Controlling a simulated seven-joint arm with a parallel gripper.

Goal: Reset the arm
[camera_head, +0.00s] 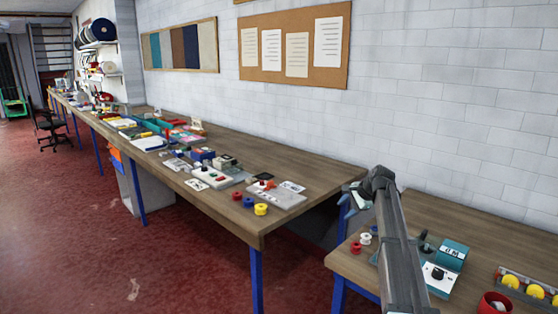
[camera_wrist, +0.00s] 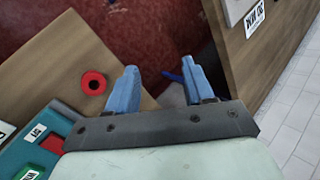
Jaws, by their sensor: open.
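My gripper (camera_wrist: 160,90) shows in the wrist view with its two blue fingers apart and nothing between them. In the head view my gripper (camera_head: 348,203) is at the end of my raised grey arm, near the gap between the two tables, and is partly hidden there. In the wrist view it is above the near table's edge, with the red floor (camera_wrist: 150,30) beyond the fingertips.
The long table (camera_head: 285,170) is crowded. A wall stands behind.

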